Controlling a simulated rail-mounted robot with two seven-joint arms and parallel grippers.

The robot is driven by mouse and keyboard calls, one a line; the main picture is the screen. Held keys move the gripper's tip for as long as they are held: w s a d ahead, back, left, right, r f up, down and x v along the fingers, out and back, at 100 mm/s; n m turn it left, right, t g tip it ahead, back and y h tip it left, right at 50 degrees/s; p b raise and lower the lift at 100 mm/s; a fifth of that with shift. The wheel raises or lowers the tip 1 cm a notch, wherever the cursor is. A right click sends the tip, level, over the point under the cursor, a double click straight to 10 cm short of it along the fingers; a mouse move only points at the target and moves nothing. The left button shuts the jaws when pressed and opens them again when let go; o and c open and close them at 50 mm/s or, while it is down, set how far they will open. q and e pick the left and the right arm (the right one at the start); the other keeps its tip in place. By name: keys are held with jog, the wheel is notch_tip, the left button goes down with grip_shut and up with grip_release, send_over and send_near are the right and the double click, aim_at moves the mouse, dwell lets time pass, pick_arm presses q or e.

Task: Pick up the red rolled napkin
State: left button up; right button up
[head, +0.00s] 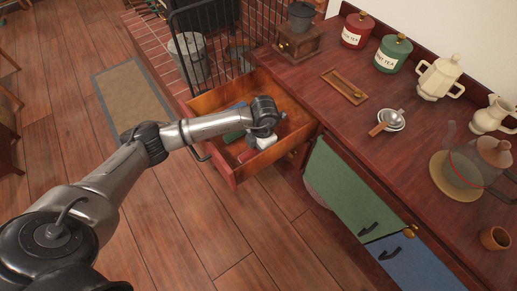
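My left arm reaches from the left into an open wooden drawer (203,103). My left gripper (263,136) points down inside the drawer; its fingers are mostly hidden by the wrist, so I cannot tell whether they are open or shut. A small red roll, seemingly the red rolled napkin (246,155), lies in the drawer just below and left of the gripper in the picture. I cannot tell whether they touch. A green roll (233,137) lies to its upper left, and a whitish piece (266,142) shows beside the gripper. My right gripper is out of view.
The counter right of the drawer holds a coffee grinder (298,40), red canister (356,31), green canister (393,54), small tray (345,86), strainer (391,120) and glass teapot (465,168). A green cabinet door (350,188) is below. The floor in front is clear.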

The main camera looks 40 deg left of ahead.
pick_arm(q)
jog(key=shift+r, duration=0.1)
jog(key=c, duration=1)
jog(key=shift+c, duration=0.2)
dwell(0.4)
